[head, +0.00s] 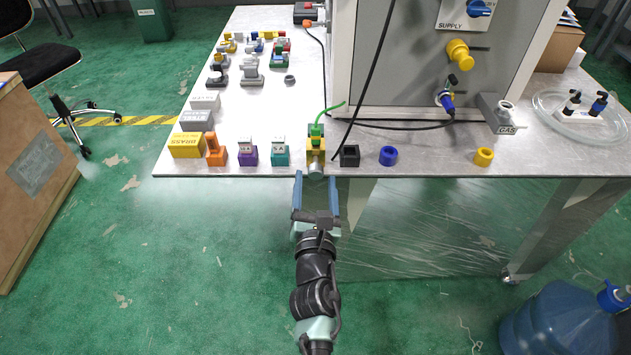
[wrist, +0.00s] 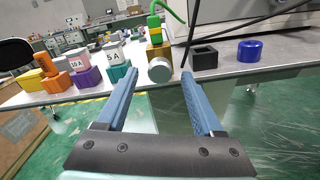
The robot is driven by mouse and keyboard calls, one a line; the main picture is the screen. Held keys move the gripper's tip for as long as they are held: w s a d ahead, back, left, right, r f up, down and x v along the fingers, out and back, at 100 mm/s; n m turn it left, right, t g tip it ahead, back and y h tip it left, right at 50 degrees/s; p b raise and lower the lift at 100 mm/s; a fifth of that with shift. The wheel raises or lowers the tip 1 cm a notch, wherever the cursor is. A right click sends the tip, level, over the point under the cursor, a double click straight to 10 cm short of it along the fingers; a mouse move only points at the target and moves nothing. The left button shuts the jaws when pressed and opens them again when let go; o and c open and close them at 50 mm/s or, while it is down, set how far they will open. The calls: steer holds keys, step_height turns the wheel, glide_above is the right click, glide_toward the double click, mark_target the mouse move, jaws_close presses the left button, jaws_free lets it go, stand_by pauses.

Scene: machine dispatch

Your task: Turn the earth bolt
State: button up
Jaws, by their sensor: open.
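The earth bolt shows as a silver round head (head: 315,172) on the front of a brass-yellow block (head: 316,156) at the table's front edge. In the wrist view the round head (wrist: 160,70) faces me, below the block (wrist: 154,53). A green plug with a green wire (head: 317,131) sits on top of the block. My gripper (head: 316,180) is open and empty, its two blue fingers (wrist: 158,78) pointing at the bolt. In the wrist view one fingertip lies to each side of the head. I cannot tell whether they touch it.
Left of the block stand teal (head: 280,155), purple (head: 247,155) and orange (head: 216,153) holders. Right of it are a black square socket (head: 349,156), a blue ring (head: 388,156) and a yellow ring (head: 484,157). A grey cabinet (head: 415,75) stands behind. Floor before the table is open.

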steer(key=shift+w, duration=1)
jaws_close()
